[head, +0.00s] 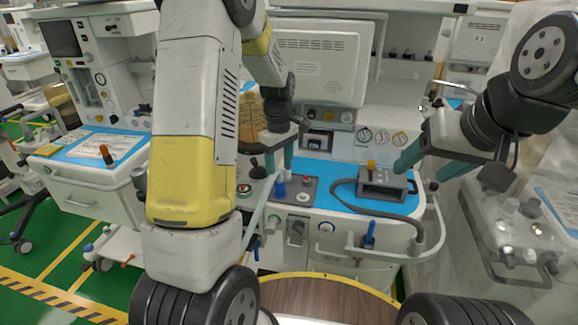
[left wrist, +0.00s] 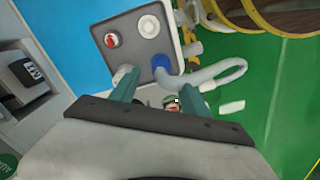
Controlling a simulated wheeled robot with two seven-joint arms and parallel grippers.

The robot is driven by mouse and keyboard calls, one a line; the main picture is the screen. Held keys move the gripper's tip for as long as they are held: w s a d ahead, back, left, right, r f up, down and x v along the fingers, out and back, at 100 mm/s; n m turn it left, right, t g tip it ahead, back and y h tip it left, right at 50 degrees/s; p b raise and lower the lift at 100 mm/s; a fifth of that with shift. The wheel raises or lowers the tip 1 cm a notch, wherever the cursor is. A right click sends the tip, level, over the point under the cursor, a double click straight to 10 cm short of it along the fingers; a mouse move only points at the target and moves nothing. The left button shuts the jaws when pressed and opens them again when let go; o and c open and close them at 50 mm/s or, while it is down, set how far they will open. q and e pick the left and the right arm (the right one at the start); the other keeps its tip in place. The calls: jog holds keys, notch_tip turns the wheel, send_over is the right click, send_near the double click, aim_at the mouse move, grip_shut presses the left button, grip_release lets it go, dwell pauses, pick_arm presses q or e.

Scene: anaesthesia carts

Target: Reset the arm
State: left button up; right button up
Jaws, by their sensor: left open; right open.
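My left gripper (head: 278,170) hangs over the middle cart, its teal fingers pointing down, apart and empty. In the left wrist view its open fingers (left wrist: 158,84) are above a grey panel (left wrist: 136,50) with a red button (left wrist: 112,40), a white round knob (left wrist: 149,26) and a blue hose connector (left wrist: 161,72). I cannot tell whether a finger touches the panel. My right gripper (head: 419,170) is open and empty at the right, its fingers pointing left and down near a grey box device (head: 383,184) on the blue worktop. My left arm hides part of the cart.
The blue worktop (head: 345,197) carries a dark hose (head: 375,207). A monitor (head: 318,62) stands behind. Another cart with a drawer (head: 85,195) is at the left, and a clear-covered cart (head: 515,235) at the right. Green floor (head: 40,265) shows at lower left.

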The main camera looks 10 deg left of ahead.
pick_arm(q)
jog(key=shift+r, duration=0.35)
jog(key=shift+s+r, duration=0.1)
jog(key=shift+r, duration=0.3)
jog(key=s+r+m+t+h, duration=0.1)
jog(key=s+r+m+t, duration=0.3)
jog(key=s+r, duration=0.7)
jog(key=s+d+r+m+t, duration=0.1)
jog(key=s+r+m, duration=0.3)
jog(key=s, duration=0.2)
jog(key=s+d+r+m+t+h, duration=0.1)
jog(key=s+r+m, duration=0.3)
jog(key=s, duration=0.3)
